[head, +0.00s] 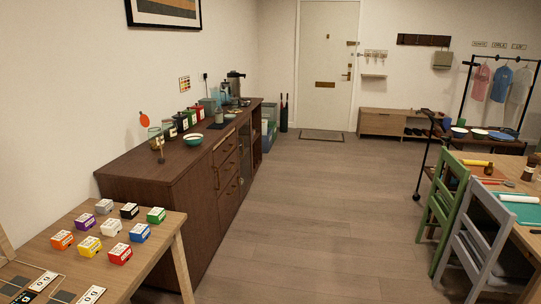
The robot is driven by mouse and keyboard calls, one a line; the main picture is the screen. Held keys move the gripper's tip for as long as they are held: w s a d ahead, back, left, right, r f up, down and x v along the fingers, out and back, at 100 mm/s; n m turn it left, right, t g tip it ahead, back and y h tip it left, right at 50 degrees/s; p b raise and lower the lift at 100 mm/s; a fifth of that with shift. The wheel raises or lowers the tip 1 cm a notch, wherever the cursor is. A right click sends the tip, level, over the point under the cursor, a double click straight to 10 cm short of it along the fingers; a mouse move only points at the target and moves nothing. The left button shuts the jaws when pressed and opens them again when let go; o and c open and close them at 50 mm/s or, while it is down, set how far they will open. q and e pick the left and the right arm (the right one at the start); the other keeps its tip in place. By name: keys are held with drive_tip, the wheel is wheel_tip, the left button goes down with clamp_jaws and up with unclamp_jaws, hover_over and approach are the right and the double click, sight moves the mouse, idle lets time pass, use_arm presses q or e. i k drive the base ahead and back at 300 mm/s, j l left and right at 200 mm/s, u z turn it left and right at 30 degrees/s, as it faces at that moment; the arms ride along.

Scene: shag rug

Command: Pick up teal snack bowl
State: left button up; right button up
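A teal bowl with a pale rim (193,140) sits upright on the near half of the dark wooden sideboard (150,168), close to its front edge. I cannot tell for certain which one is the snack bowl. Neither of my grippers is in the head view.
Jars and canisters (182,121) line the sideboard's wall side. A wooden table (165,232) with several coloured boxes is at front left. A green chair (445,205) and grey chair (478,250) flank a table at right. The middle floor (320,200) is clear.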

sight(194, 141)
drive_tip(key=i+l, duration=0.15)
drive_tip(key=i, duration=0.5)
drive_tip(key=i+l+z, duration=0.1)
drive_tip(key=i, duration=0.55)
drive_tip(key=i+l, duration=0.2)
drive_tip(key=i, duration=0.45)
drive_tip(key=i+l+u, duration=0.2)
drive_tip(key=i+u, duration=0.3)
drive_tip(key=i+l+u, duration=0.3)
drive_tip(key=u, duration=0.15)
drive_tip(key=i+l+u, duration=0.3)
drive_tip(key=l+u, duration=0.2)
drive_tip(key=i+l+u, duration=0.25)
drive_tip(key=l+u, duration=0.4)
drive_tip(key=l, duration=0.15)
drive_tip(key=i+l+u, duration=0.15)
drive_tip(key=l, duration=0.2)
